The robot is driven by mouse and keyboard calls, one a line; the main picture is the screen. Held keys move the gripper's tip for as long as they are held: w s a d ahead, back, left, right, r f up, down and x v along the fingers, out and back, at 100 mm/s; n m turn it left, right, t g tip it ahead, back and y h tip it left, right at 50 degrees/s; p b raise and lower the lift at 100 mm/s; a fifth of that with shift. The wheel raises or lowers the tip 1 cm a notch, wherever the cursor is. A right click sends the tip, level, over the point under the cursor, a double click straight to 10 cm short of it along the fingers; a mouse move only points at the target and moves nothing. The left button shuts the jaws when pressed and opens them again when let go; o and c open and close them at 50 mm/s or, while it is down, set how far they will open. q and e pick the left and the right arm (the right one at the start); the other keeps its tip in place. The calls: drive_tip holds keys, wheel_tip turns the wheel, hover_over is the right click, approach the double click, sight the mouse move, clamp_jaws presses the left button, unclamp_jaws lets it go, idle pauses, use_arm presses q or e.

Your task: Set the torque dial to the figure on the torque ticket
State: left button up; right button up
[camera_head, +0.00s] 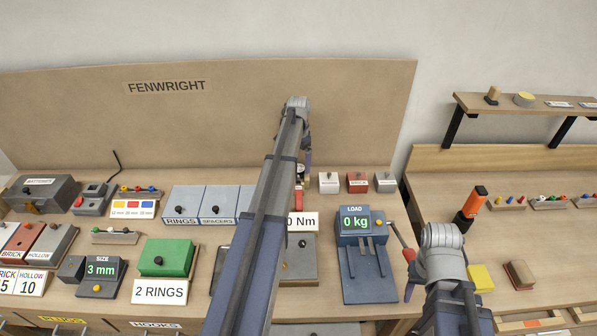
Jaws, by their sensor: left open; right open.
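A white card reading "0 Nm" (304,222) stands mid-bench; my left arm covers its left part, so the full figure cannot be read. A grey unit with a black knob (303,265) sits just in front of it, also partly covered; I cannot tell whether it is the torque dial, and no setting on it is readable. My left gripper (307,158) is open and partly hidden behind my arm, above the back of the bench, behind the card. My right gripper (411,287) is open and mostly hidden beside my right arm, right of the load scale.
A blue load scale (367,270) reads "0 kg". A size unit (97,277) reads "3 mm". A green box (165,257) stands behind a "2 RINGS" card (160,291). A second bench with a shelf (520,103) stands right.

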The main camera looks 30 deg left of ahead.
use_arm(q)
drive_tip(key=shift+f+b, duration=0.35)
drive_tip(key=shift+f, duration=0.45)
use_arm(e)
drive_tip(key=shift+f, duration=0.75)
use_arm(q)
drive_tip(key=shift+r, duration=0.1)
drive_tip(key=c, duration=1.4)
drive_tip(key=n, duration=1)
drive_tip(key=shift+n, duration=0.3)
